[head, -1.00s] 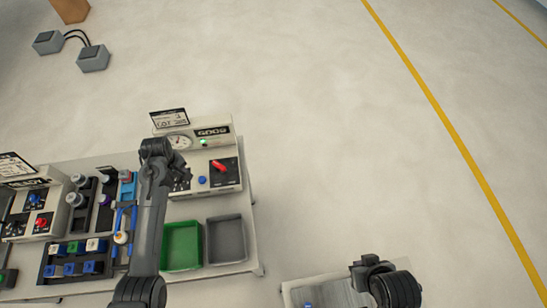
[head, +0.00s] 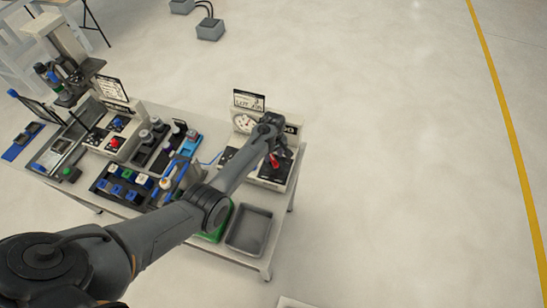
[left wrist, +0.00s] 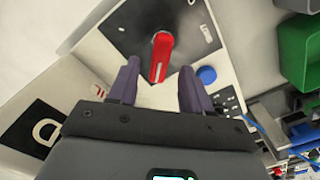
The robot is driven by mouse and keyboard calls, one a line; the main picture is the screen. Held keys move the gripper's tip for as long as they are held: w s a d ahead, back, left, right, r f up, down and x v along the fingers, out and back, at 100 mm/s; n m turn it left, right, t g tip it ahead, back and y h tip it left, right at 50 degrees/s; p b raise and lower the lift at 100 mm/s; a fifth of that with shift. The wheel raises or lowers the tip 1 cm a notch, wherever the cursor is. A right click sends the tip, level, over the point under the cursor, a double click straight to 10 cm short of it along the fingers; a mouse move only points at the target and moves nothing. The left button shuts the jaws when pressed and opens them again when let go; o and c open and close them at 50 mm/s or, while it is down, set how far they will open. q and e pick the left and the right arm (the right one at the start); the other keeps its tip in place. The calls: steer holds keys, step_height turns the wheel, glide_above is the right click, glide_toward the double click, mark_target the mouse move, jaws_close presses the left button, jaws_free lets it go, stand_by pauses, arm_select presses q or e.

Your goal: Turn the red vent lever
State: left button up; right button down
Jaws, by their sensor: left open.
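The red vent lever (left wrist: 160,58) sits on a dark square plate (left wrist: 138,28) on the white machine panel. In the left wrist view its lower end lies between the tips of my left gripper (left wrist: 160,72). The fingers are apart, one on each side, with a gap to the lever. In the head view a bit of the red lever (head: 274,160) shows beside my left gripper (head: 282,150), and my arm hides much of the panel. My right gripper is out of view.
A blue button (left wrist: 207,75) is close to one finger. On the table, a grey bin (head: 250,229) and a mostly hidden green bin (head: 222,222) stand in front of the machine. A sign (head: 249,100) and gauge (head: 244,122) rise behind. Open floor lies to the right.

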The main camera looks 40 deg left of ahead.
arm_select(q)
steer(key=shift+f, duration=1.1)
jaws_close()
